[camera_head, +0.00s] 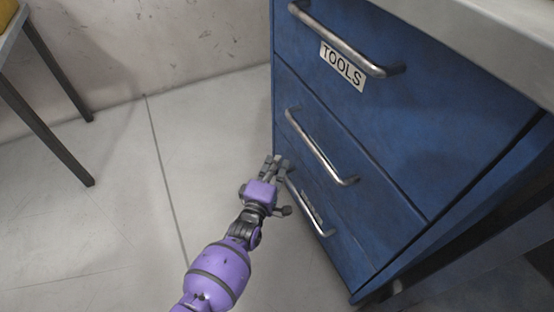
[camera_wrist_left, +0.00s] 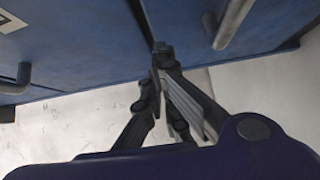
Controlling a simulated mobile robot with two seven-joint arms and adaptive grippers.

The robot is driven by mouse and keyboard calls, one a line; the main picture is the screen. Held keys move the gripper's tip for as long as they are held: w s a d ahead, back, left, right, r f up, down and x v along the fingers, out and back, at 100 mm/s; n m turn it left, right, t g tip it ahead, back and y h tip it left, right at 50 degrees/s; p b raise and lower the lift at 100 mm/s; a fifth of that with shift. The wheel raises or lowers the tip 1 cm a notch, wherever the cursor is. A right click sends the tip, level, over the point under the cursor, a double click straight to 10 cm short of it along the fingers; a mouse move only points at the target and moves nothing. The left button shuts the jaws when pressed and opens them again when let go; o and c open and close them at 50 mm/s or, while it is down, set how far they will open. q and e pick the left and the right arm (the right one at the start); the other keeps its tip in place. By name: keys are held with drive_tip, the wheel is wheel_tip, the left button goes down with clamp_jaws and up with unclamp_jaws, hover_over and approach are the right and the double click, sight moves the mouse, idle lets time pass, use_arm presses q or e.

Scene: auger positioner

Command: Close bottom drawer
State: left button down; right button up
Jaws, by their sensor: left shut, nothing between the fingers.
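The blue cabinet's bottom drawer (camera_head: 345,248) is the lowest of three stacked fronts in the head view. Its front looks about level with the drawer above, but a small gap cannot be ruled out. Its metal handle (camera_head: 308,208) slants along the front, with a small label behind it. My left gripper (camera_head: 274,163) is at the far left edge of the cabinet front, by the upper end of that handle. Its fingers are shut and empty in the left wrist view (camera_wrist_left: 163,52), close to the blue front; contact is unclear. My right gripper is out of view.
The middle drawer (camera_head: 370,185) and the top drawer with a TOOLS label (camera_head: 342,67) look shut, and their handles stick out. A grey worktop (camera_head: 480,35) overhangs the cabinet. A table with dark legs (camera_head: 45,130) stands at the left. The floor between is clear.

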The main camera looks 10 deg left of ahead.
use_arm(q)
drive_tip(key=s+a+p, duration=0.3)
drive_tip(key=s, duration=0.7)
drive_tip(key=shift+s+f+p, duration=0.15)
drive_tip(key=shift+s+p, duration=0.15)
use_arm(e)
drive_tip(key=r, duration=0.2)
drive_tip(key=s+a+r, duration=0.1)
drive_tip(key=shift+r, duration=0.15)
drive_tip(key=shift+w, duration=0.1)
use_arm(q)
drive_tip(key=shift+s+f, duration=0.1)
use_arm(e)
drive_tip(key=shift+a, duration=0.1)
